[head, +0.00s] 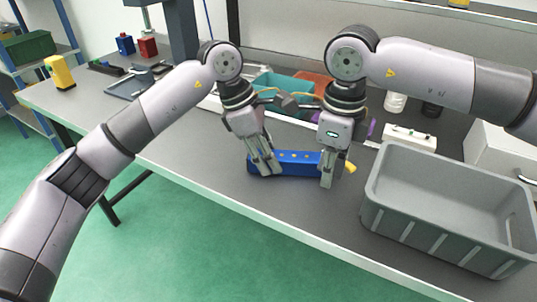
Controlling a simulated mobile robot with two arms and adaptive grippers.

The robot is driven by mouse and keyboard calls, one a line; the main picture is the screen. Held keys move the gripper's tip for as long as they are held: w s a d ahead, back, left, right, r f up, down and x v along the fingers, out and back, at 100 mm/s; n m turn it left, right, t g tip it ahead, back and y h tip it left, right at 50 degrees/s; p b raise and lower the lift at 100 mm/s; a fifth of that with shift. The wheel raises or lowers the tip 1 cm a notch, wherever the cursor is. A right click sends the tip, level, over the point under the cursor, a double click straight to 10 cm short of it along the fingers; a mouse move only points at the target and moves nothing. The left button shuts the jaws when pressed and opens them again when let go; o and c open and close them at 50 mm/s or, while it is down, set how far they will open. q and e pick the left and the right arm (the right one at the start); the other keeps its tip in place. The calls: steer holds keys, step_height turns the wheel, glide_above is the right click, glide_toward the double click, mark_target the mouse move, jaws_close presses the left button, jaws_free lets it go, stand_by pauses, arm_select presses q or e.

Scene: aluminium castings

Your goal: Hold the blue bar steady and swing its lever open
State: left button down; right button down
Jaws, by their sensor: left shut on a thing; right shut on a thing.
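The blue bar (298,164) lies on the grey workbench near its front edge, with small yellow dots along its top. A small yellow piece (351,167), likely the lever, shows at the bar's right end. My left gripper (264,169) is shut on the bar's left part. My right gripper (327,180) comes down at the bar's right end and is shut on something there. Its fingers hide the contact, so I cannot tell the lever's angle.
A large empty grey crate (440,215) stands to the right on the workbench (215,155). A teal bin (272,86) and an orange-brown bin (312,84) stand behind the arms. A white box (409,138) is behind the crate. The bench left of the bar is clear.

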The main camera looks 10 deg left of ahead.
arm_select(q)
steer(key=shift+s+r, duration=0.1)
steer(key=shift+r, duration=0.1)
arm_select(e)
steer(key=shift+w+d+f, duration=0.15)
steer(key=shift+w+d, duration=0.15)
steer(key=shift+d, duration=0.55)
arm_select(q)
steer(key=shift+f, duration=0.1)
arm_select(e)
steer(key=shift+d, duration=0.3)
stand_by(0.4)
